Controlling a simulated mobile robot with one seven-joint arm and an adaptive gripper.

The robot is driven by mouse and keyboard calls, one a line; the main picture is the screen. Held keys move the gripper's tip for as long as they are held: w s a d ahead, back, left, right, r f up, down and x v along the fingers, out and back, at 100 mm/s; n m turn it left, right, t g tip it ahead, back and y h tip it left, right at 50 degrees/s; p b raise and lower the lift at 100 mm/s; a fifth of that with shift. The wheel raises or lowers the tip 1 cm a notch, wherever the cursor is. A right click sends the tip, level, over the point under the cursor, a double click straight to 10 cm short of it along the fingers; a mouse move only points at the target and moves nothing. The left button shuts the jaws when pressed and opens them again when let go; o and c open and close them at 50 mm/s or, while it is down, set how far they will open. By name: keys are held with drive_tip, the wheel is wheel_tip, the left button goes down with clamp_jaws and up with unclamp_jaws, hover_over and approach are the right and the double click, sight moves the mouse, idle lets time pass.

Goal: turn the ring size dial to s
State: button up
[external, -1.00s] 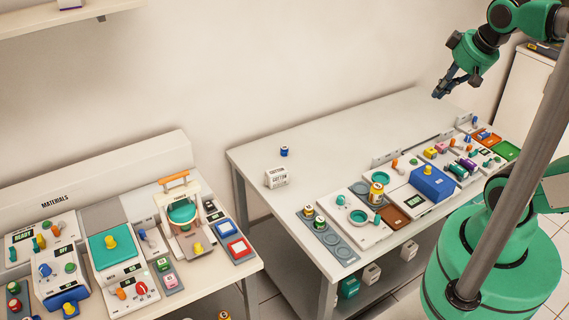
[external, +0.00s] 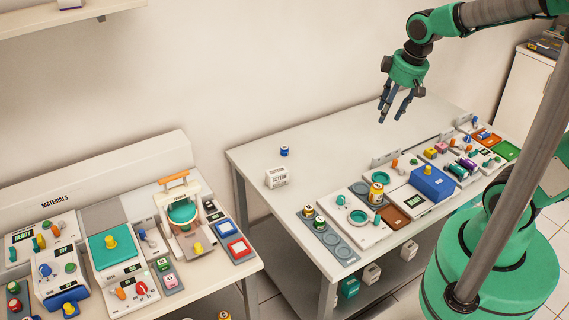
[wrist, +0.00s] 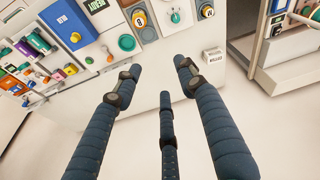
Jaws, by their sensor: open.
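My gripper (external: 392,113) hangs in the air above the right-hand table, fingers pointing down and spread, with nothing between them. Its three dark blue fingers fill the lower wrist view (wrist: 160,80). I cannot identify the ring size dial for certain or read its setting, as the small labels are illegible. A small teal knob (external: 341,199) sits on a pale panel (external: 372,236) at the table's front, near a teal ring (external: 358,217). A teal knob also shows at the top of the wrist view (wrist: 176,16). My gripper is well clear of all panels.
A white cotton box (external: 276,178) and small blue jar (external: 284,151) stand at the back left. The middle of the table (external: 345,150) is clear. Another bench (external: 225,275) holds more devices.

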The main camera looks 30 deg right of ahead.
drive_tip(key=w+a+f+n+g, duration=0.1)
drive_tip(key=w+a+f, duration=0.2)
drive_tip(key=f, duration=0.3)
drive_tip(key=w+a+f+n+g, duration=0.1)
drive_tip(key=w+a+f+n, duration=0.1)
drive_tip(key=f, duration=0.3)
drive_tip(key=n+g+b, duration=0.1)
drive_tip(key=n, duration=0.1)
hover_over(341, 197)
wheel_tip(341, 197, down, 10)
wheel_tip(341, 197, down, 14)
drive_tip(key=b, duration=0.3)
drive_tip(key=shift+r, duration=0.15)
clamp_jaws()
